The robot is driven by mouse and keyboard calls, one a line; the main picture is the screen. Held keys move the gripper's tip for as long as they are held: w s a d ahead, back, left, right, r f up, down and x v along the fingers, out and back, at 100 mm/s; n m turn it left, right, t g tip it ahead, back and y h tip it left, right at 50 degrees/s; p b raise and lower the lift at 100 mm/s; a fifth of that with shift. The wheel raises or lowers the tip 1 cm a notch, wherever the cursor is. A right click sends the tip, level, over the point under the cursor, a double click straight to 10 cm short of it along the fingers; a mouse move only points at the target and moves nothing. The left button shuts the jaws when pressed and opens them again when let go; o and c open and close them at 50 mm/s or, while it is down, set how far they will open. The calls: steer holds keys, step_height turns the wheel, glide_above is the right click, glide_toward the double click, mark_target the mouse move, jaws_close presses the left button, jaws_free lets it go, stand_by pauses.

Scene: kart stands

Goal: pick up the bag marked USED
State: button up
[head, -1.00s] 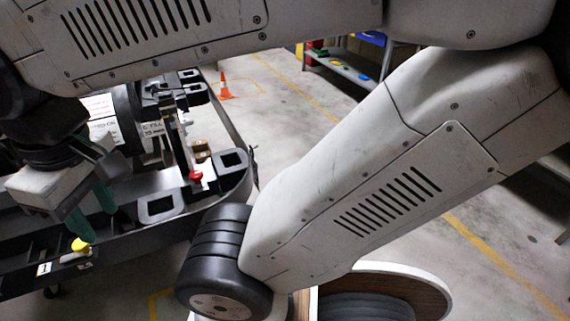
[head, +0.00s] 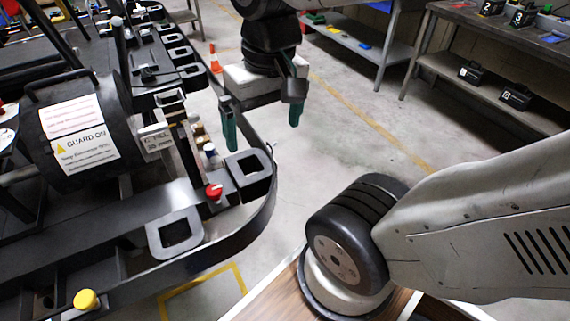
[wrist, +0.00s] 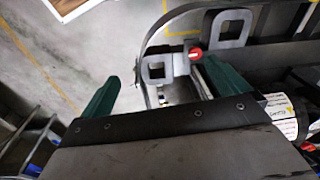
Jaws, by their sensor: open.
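I cannot make out a bag marked USED in either view. My gripper (head: 262,118) is in the upper middle of the head view, pointing down, with its two green fingers apart and nothing between them. It hangs over or just beside the rounded right end of the black kart frame (head: 262,205). In the wrist view my gripper (wrist: 165,75) also shows open and empty, with the kart's curved bumper and a red knob (wrist: 195,54) beyond the fingers.
A guard-labelled black drum (head: 80,130) stands on the kart frame at left. A workbench (head: 450,15) at upper right has two black cases (head: 515,96) on its lower shelf, their labels too small to read. A traffic cone (head: 214,58) stands behind. The floor between is clear.

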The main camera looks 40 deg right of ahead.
mark_target(274, 144)
steer(key=w+d+f+m+y, duration=0.1)
steer(key=w+d+f+m, duration=0.2)
steer(key=w+f+m, duration=0.1)
steer(key=w+d+f+m+y, duration=0.1)
steer(key=w+d+f+m, duration=0.3)
steer(key=w, duration=0.1)
steer(key=w+d+f+m+y, duration=0.1)
steer(key=w+d+f+m, duration=0.2)
steer(key=w+f+m, duration=0.1)
steer(key=shift+w+d+m, duration=0.35)
steer(key=shift+w+m, duration=0.05)
steer(key=shift+m, duration=0.1)
steer(key=w+d+f+m, duration=0.2)
steer(key=d+f+m, duration=0.45)
steer(key=f, duration=0.25)
steer(key=shift+y, duration=0.5)
steer(key=x, duration=0.4)
steer(key=d+x, duration=0.1)
steer(key=x, duration=0.2)
steer(key=shift+w+f, duration=0.15)
steer(key=shift+w, duration=0.1)
steer(key=shift+f, duration=0.3)
steer(key=shift+c, duration=0.3)
steer(key=c, duration=1)
